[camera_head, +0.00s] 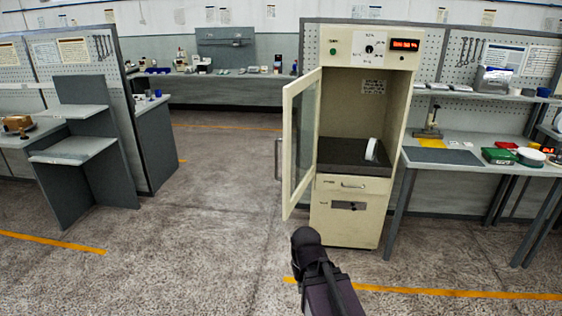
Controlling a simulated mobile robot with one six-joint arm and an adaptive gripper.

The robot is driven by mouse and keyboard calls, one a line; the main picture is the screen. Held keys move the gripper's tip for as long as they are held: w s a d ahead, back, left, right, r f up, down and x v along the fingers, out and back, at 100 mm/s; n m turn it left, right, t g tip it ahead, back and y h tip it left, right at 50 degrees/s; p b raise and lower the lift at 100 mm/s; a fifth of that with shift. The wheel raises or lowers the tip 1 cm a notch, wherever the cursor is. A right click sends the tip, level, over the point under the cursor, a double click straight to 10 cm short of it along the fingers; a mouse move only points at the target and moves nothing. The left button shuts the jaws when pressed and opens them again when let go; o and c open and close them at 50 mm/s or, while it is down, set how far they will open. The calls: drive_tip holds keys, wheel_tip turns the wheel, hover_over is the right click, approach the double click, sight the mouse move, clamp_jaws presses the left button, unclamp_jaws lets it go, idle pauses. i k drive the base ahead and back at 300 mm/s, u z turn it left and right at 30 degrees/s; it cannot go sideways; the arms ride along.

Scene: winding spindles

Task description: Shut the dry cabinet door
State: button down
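The dry cabinet (395,110) is a tall cream unit with a dial, a green button and a red display at its top. Its glazed door (288,150) is hinged on the left and stands wide open, swung out toward me. A handle (278,160) shows at the door's left side. Inside, a white object (371,149) stands on the dark shelf. A drawer (352,185) is below the opening. My dark arm reaches in at the bottom centre, in front of the cabinet and short of the door. The gripper's fingers cannot be made out.
A workbench (455,172) with a green box and other items stands against the cabinet's right side. Grey stepped shelving (75,150) is at the left. The concrete floor (215,215) left of the door is clear. Orange lines mark the floor.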

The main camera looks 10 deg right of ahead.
sight(289, 202)
drive_tip(key=u, duration=0.05)
drive_tip(key=i, duration=1)
drive_tip(key=z, duration=0.05)
